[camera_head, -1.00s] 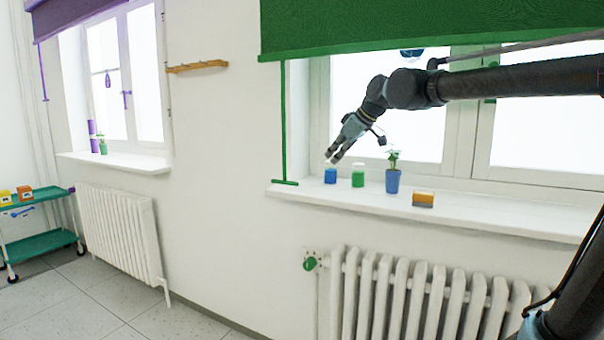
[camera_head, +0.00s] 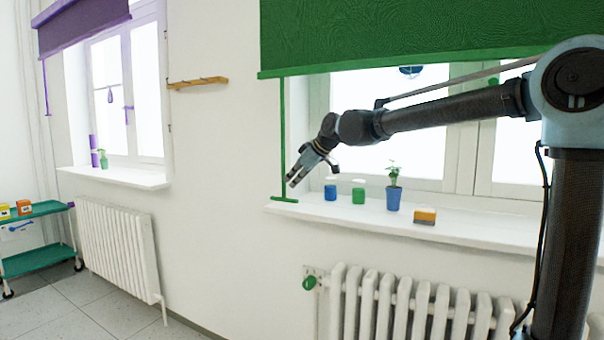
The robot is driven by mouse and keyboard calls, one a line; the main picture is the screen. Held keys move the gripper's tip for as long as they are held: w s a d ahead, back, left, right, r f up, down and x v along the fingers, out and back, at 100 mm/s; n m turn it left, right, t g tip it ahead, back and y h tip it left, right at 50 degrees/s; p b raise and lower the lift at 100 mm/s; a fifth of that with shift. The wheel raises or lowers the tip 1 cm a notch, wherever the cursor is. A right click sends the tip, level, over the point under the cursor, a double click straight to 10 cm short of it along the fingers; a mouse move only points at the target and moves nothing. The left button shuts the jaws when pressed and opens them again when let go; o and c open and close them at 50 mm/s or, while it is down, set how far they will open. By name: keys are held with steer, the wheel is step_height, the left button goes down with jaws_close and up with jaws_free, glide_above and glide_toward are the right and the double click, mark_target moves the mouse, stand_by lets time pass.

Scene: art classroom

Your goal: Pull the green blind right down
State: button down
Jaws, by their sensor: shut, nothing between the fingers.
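The green blind (camera_head: 420,35) hangs over the top of the right window, its lower edge well above the sill, with bright glass showing below. A green pull (camera_head: 283,135) hangs from its left end and ends in a short crossbar (camera_head: 284,200) at about the level of the sill's left end. My gripper (camera_head: 291,184) is shut and empty. Its fingertips point down and left and appear just right of the pull, a little above the crossbar. I cannot tell whether they touch the pull.
On the white sill (camera_head: 480,230) stand a blue jar (camera_head: 330,192), a green jar (camera_head: 358,195), a potted plant (camera_head: 393,198) and an orange-and-grey block (camera_head: 425,216). A radiator (camera_head: 410,305) is below. A purple blind (camera_head: 82,25) covers part of the left window.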

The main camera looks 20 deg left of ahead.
mark_target(295, 201)
steer(key=f, duration=0.3)
steer(key=shift+w+d+f, duration=0.1)
steer(key=shift+w+f, duration=0.15)
steer(key=shift+w, duration=0.05)
steer(key=shift+f, duration=0.15)
steer(key=shift+f, duration=0.1)
